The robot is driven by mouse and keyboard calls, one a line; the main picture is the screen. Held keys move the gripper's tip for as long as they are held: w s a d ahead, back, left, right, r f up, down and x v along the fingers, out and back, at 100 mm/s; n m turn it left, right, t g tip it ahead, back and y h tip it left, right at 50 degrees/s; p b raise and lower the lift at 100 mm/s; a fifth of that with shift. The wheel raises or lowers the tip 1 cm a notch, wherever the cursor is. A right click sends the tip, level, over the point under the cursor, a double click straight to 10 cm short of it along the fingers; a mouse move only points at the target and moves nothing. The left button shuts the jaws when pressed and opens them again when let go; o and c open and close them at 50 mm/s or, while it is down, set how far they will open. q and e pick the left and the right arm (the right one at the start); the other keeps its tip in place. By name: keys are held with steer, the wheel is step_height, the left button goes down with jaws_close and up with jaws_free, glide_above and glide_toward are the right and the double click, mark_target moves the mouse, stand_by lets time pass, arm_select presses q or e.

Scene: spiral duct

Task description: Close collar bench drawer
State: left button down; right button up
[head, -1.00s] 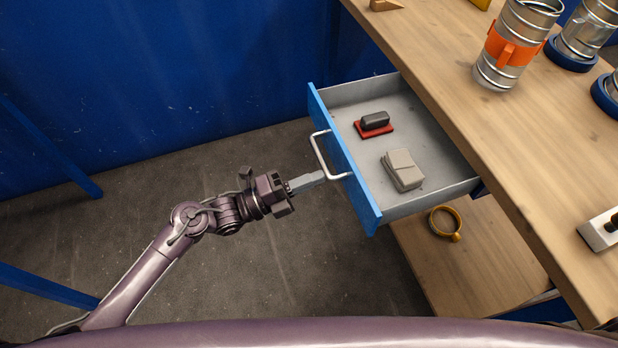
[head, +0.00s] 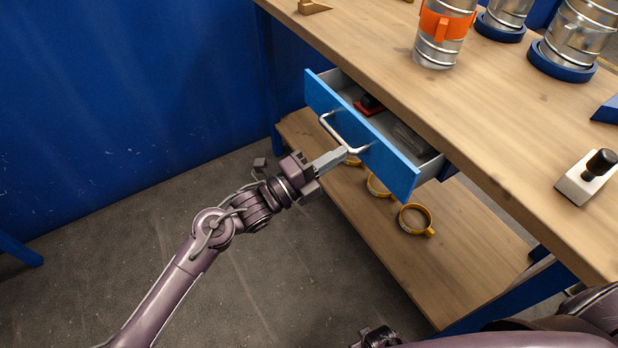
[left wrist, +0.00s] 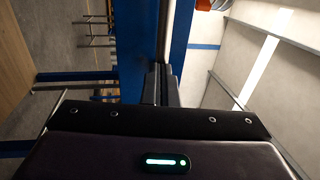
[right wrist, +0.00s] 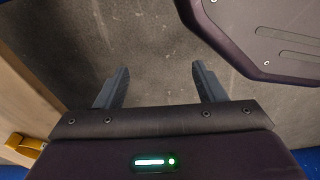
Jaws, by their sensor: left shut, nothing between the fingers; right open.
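The blue-fronted drawer (head: 390,157) under the bench top stands partly open in the head view, with a narrow strip of its inside showing. A red-and-black item (head: 369,105) and a grey item (head: 410,140) lie in it, partly hidden by the bench top. My left gripper (head: 343,155) is shut and empty, its fingertips at the drawer's handle (head: 338,133); I cannot tell whether they touch. In the left wrist view its fingers (left wrist: 161,88) are together near the blue front. My right gripper (right wrist: 161,85) is open and empty above the floor.
The wooden bench top (head: 480,130) carries metal duct pieces (head: 442,35), one with an orange collar, and a block with a black knob (head: 590,178). Yellow rings (head: 416,220) lie on the lower shelf (head: 450,255). The floor to the left is clear.

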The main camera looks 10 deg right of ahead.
mark_target(363, 144)
arm_select(q)
steer(key=d+b, duration=0.1)
steer(key=d, duration=0.1)
steer(key=w+d+b, duration=0.1)
steer(key=d, duration=0.1)
steer(key=shift+w+d+f+b, duration=0.15)
steer(key=shift+w+f+b, duration=0.05)
steer(key=shift+b, duration=0.1)
steer(key=b+x, duration=0.2)
steer(key=x, duration=0.1)
steer(key=b+x, duration=0.1)
steer(key=x, duration=0.1)
steer(key=shift+f, duration=0.3)
steer(key=shift+r, duration=0.3)
arm_select(e)
steer(key=w+a+r, duration=0.2)
steer(key=w+r, duration=0.1)
steer(key=r, duration=0.4)
steer(key=w+a+r, duration=0.2)
steer(key=w+r, duration=0.1)
steer(key=r, duration=0.5)
steer(key=shift+w+a+r+n, duration=0.2)
steer(key=shift+w+n, duration=0.1)
steer(key=shift+w, duration=0.05)
